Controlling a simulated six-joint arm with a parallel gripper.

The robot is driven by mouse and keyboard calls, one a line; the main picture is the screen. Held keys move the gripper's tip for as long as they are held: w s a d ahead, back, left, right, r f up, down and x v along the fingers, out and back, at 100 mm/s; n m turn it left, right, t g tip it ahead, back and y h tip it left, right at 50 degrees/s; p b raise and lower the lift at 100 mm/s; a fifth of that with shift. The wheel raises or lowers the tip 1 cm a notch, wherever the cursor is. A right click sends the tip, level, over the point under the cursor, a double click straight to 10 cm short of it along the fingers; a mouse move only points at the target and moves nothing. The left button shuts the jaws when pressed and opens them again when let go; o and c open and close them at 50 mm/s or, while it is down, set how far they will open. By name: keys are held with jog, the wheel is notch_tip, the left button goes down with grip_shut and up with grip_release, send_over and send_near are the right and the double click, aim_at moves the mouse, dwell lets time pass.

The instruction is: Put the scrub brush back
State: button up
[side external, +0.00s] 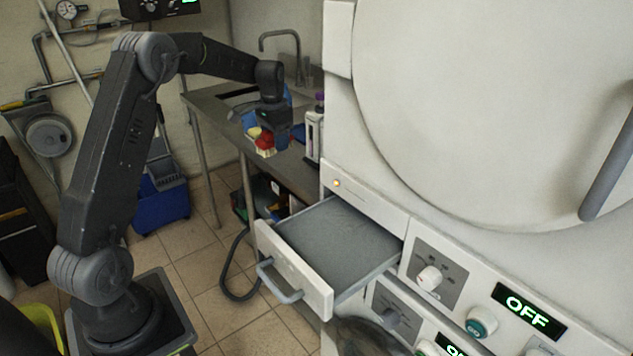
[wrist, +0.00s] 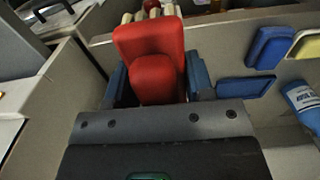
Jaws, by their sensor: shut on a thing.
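The scrub brush, red on top with pale cream bristles below, is held in my gripper. In the side view the brush (side external: 264,142) hangs under my gripper (side external: 274,128), in front of the steel counter with the sink. In the wrist view the red body of the brush (wrist: 150,45) fills the space between the two blue fingers of my gripper (wrist: 156,82), and pale bristles show past its far end. The gripper is shut on the brush. I cannot tell whether the bristles touch anything.
An open, empty-looking drawer (side external: 335,240) juts from the large white machine (side external: 450,110). A steel counter (side external: 215,105) with a faucet stands behind. The wrist view shows blue pads (wrist: 270,47), a yellow pad (wrist: 306,45) and a blue-and-white bottle (wrist: 303,105) at right. A blue bucket (side external: 163,200) stands on the floor.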

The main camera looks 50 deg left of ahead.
send_over(317, 185)
notch_tip(317, 185, down, 7)
jog(key=shift+r, duration=0.2)
jog(key=shift+f, duration=1.9)
jog(key=shift+f, duration=0.15)
jog(key=o, duration=0.9)
jog(key=shift+r, duration=6.15)
